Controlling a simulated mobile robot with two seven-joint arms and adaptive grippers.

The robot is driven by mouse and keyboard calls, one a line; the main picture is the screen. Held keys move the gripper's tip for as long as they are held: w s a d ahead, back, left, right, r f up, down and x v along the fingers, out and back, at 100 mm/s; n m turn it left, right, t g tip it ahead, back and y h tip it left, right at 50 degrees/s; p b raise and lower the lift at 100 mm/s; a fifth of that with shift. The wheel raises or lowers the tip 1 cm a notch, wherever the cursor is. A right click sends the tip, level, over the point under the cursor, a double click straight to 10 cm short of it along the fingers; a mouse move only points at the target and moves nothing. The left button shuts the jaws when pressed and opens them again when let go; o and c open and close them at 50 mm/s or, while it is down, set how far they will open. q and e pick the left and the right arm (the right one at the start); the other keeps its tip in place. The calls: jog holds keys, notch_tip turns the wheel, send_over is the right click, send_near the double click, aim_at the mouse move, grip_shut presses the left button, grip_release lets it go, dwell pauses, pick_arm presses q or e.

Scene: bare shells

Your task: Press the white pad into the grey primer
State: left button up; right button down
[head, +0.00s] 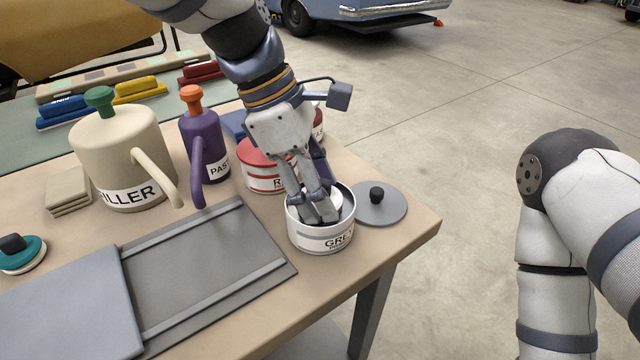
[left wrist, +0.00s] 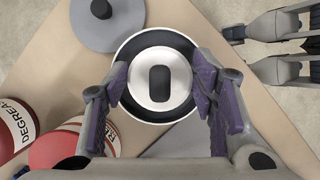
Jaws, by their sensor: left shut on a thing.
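The white pad (left wrist: 180,96), a round disc with a dark knob, sits inside the open tin of grey primer (head: 320,241). The tin's rim also shows in the left wrist view (left wrist: 129,52). My left gripper (head: 321,212) reaches down into the tin and is shut on the pad, a finger at either side. The fingers hide much of the pad in the head view. I cannot tell whether its underside touches the primer. My right gripper (left wrist: 250,48) shows at the upper right of the left wrist view, its fingers apart and empty; the head view does not show it.
The grey lid (head: 391,211) lies right of the tin near the table corner. A red tin (head: 262,178) stands close behind. A grey tray (head: 200,275) lies left of the tin. The FILLER can (head: 115,150) and purple bottle (head: 204,140) stand further left.

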pick_arm(q)
jog(key=shift+r+p, duration=0.35)
jog(key=shift+r, duration=3.15)
